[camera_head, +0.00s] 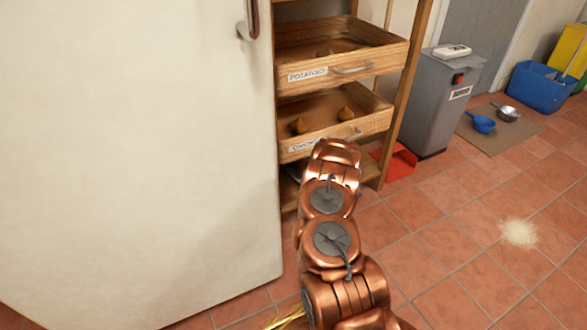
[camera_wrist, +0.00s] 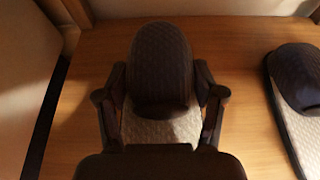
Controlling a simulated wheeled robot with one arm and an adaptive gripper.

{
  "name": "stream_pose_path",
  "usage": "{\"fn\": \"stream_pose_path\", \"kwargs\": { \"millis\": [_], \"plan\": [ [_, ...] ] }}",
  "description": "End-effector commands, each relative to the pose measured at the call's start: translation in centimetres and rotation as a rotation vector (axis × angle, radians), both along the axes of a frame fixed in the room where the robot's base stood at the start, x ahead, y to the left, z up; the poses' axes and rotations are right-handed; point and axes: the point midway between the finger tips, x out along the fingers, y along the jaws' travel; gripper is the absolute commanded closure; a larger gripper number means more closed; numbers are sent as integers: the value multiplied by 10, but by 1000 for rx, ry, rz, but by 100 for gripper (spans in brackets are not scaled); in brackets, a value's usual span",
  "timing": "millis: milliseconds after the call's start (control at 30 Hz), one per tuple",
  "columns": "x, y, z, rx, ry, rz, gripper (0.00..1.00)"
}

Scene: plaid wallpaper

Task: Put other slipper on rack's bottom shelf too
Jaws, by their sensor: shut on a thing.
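In the wrist view my gripper (camera_wrist: 160,105) is shut on a dark slipper (camera_wrist: 160,65) with a light insole, one finger on each side of it. The slipper is over the wooden bottom shelf (camera_wrist: 95,50); I cannot tell whether it touches the wood. The other slipper (camera_wrist: 300,78), dark with a pale sole, is on the shelf at the right, apart from the held one. In the head view my copper arm reaches into the low part of the wooden rack (camera_head: 398,95).
Above the bottom shelf are two wooden drawers, one labelled potatoes (camera_head: 308,75) and a lower one (camera_head: 365,128) holding onions. A white cabinet or fridge (camera_head: 130,150) stands close at the left.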

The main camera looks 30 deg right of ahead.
Motion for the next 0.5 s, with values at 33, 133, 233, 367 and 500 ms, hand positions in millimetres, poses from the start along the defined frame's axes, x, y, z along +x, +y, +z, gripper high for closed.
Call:
{"fn": "stream_pose_path", "kwargs": {
  "millis": [33,133,233,367,500],
  "plan": [
    [2,-1,0,-2,-1,-1,70],
    [2,-2,-3,-1,0,-2,70],
    [2,-1,-13,0,1,-1,70],
    [2,-2,-30,0,1,-2,70],
    [3,0,-36,-1,0,-1,70]
  ]
}}
